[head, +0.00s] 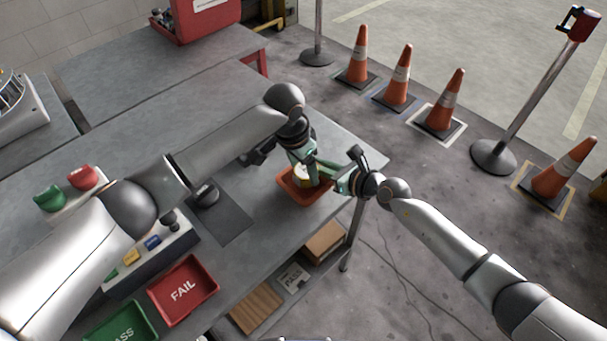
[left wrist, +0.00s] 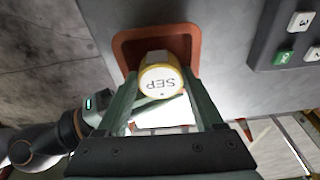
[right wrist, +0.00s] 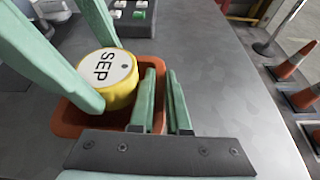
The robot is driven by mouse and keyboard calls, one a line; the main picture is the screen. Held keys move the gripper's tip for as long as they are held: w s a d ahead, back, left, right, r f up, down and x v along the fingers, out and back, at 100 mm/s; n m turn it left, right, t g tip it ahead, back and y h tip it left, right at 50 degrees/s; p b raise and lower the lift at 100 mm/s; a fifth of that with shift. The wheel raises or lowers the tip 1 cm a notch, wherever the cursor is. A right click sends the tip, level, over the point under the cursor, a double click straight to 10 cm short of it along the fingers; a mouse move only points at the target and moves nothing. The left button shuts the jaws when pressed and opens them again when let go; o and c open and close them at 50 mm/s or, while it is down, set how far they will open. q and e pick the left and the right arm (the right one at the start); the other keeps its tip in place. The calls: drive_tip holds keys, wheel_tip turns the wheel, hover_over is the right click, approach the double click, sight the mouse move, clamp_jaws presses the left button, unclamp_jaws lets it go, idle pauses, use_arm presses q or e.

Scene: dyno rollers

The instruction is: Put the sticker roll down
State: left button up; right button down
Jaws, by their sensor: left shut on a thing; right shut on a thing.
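The sticker roll (right wrist: 110,80) is yellow with a white face lettered SEP. It also shows in the left wrist view (left wrist: 160,80) and, small, in the head view (head: 303,175). My left gripper (head: 301,162) is shut on it, one finger on each side. The roll is at the orange-red tray (head: 292,193), over or inside it; I cannot tell whether it touches the floor of the tray. My right gripper (right wrist: 161,85) is shut on the tray's near wall, its fingers on either side of the rim.
The tray is at the grey table's (head: 245,110) right end. A button pad (left wrist: 300,35) stands on the table. Red FAIL (head: 183,290) and green PASS (head: 122,328) trays are at the front. Orange cones (head: 397,78) stand on the floor beyond the table.

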sight(302, 173)
use_arm(q)
drive_tip(key=shift+a+x, duration=0.2)
drive_tip(key=shift+x, duration=1.15)
drive_tip(key=shift+s+f, duration=0.2)
drive_tip(key=o, duration=1.3)
drive_tip(key=shift+c, duration=0.2)
use_arm(e)
drive_tip(key=c, duration=0.8)
unclamp_jaws()
use_arm(q)
drive_tip(key=v, duration=1.2)
drive_tip(key=shift+r, duration=0.15)
use_arm(e)
drive_tip(key=v, duration=1.2)
